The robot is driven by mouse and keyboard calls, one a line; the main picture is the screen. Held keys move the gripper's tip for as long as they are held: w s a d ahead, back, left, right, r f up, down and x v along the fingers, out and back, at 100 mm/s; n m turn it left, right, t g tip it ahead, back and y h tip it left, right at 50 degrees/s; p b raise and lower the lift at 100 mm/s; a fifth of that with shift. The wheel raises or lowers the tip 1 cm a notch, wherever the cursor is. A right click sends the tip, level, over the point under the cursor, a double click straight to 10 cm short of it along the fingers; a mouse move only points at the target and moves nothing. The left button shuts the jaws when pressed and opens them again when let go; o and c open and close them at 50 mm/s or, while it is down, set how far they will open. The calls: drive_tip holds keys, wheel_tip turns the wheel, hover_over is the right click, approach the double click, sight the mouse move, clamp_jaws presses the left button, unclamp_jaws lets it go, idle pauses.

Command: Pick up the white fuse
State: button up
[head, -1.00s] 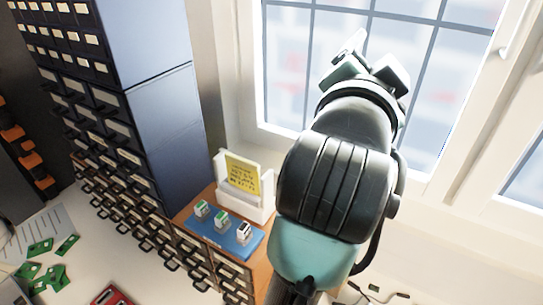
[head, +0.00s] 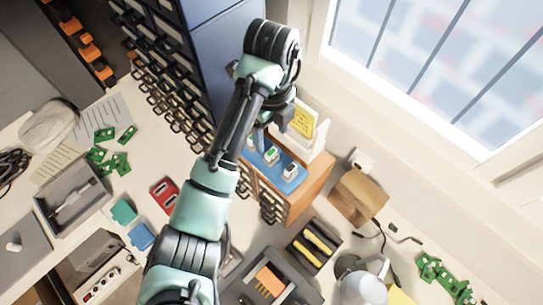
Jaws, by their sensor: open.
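A blue mat (head: 297,184) lies on top of a low wooden drawer cabinet. Small white blocks stand on it in a row. The nearest to the right end is a white block with a dark face (head: 290,172). A white block with a green top (head: 271,155) stands in the middle, and another small block (head: 249,144) is partly hidden at the left. Which one is the white fuse is hard to tell at this size. My gripper (head: 268,131) points down over the left and back part of the mat, open. My wrist and hand cover part of that area.
A white holder with a yellow note (head: 301,122) stands right behind the mat, close to my gripper. Tall dark drawers (head: 225,60) rise at the left.

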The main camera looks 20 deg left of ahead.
sight(271, 152)
drive_tip(key=shift+f+b, duration=1.3)
drive_tip(key=shift+f, duration=1.1)
drive_tip(key=shift+f+p, duration=0.25)
drive_tip(key=shift+p, duration=0.25)
drive_tip(key=shift+f, duration=0.6)
drive_tip(key=shift+a, duration=0.1)
clamp_jaws()
drive_tip(key=shift+w, duration=0.1)
